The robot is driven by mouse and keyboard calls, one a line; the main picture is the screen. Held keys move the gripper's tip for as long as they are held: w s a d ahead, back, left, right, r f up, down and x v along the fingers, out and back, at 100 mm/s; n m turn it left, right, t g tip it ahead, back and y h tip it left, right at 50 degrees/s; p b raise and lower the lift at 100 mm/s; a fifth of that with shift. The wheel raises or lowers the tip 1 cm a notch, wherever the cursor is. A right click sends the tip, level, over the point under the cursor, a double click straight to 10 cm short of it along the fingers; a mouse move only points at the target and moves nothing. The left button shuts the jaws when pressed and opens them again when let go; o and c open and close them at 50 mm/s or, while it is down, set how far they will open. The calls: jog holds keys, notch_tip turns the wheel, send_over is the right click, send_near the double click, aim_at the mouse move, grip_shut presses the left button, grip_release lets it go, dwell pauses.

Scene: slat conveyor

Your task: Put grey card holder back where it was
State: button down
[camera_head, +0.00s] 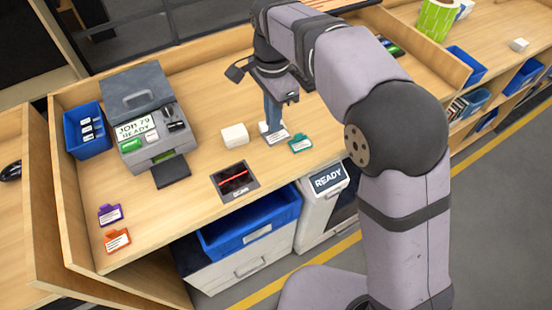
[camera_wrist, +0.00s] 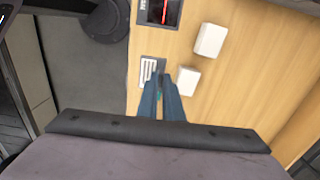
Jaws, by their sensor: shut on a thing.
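The grey card holder (camera_head: 277,138) with a white label is at the bench top near the front edge, under my gripper (camera_head: 272,128). My gripper's blue fingers point down and are shut on the holder's back part. In the wrist view the holder's label (camera_wrist: 149,71) shows just beyond the fingertips (camera_wrist: 165,78). I cannot tell whether it touches the bench. A green card holder (camera_head: 300,144) lies just right of it; in the wrist view the fingers mostly hide it.
A white box (camera_head: 235,134) and a dark scanner plate with a red line (camera_head: 234,180) are to the left. A second white block (camera_wrist: 188,81) is close beside the fingers. Purple (camera_head: 110,214) and orange (camera_head: 117,241) holders lie far left. A printer (camera_head: 150,115) and blue bin (camera_head: 87,130) stand behind.

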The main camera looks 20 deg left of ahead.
jog(key=shift+f+p, duration=1.3)
jog(key=shift+f, duration=3.75)
jog(key=shift+f, duration=0.15)
jog(key=c, duration=1.9)
grip_release()
notch_tip(320, 180, up, 12)
jog(key=shift+r+b, duration=0.2)
jog(key=shift+b, duration=0.95)
